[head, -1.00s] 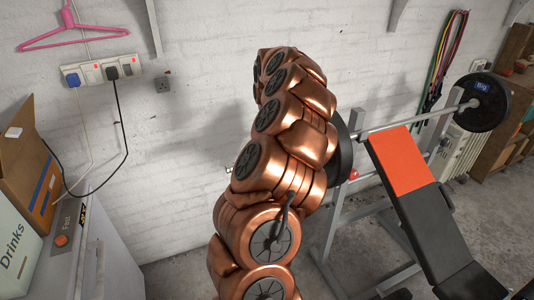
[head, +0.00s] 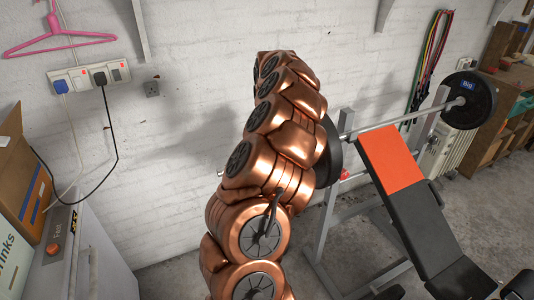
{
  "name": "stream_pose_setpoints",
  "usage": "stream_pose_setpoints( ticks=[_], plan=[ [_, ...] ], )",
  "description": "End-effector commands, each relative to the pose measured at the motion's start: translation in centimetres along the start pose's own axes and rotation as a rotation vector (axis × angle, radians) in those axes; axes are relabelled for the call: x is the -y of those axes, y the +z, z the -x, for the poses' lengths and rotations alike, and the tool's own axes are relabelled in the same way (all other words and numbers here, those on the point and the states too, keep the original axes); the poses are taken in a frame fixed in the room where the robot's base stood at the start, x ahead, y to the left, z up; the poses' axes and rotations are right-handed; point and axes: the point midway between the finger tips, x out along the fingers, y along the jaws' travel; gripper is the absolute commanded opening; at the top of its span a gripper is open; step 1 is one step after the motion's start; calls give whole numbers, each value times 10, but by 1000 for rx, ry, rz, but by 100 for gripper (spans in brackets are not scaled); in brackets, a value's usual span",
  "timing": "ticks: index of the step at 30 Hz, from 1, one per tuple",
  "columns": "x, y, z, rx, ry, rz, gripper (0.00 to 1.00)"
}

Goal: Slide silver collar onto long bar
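The long bar (head: 408,116) rests on a bench rack, with a black plate (head: 468,98) marked "Big" near its right end. Another dark plate (head: 331,152) is on its left side, partly hidden by my copper-coloured arm. A small silver tip (head: 221,173) shows just left of my arm, in line with the bar; it may be the bar's left end. I cannot make out a silver collar in this view. My gripper is not visible, and my arm covers the middle of the picture.
A bench with an orange and black pad (head: 390,158) stands under the bar. At left are a cardboard box (head: 22,165) and a pale cabinet (head: 70,265). Wall sockets (head: 88,78) carry hanging cables. Wooden shelves (head: 510,100) stand at far right. Some concrete floor is clear.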

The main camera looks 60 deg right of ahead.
Motion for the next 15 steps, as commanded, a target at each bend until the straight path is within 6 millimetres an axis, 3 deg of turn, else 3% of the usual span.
stream_pose_setpoints(
  ticks=[11,12,15],
  plan=[
    [0,3,0,0,0,0,0],
    [0,3,0,0,0,0,53],
    [0,2,0,0,0,0,64]
  ],
)
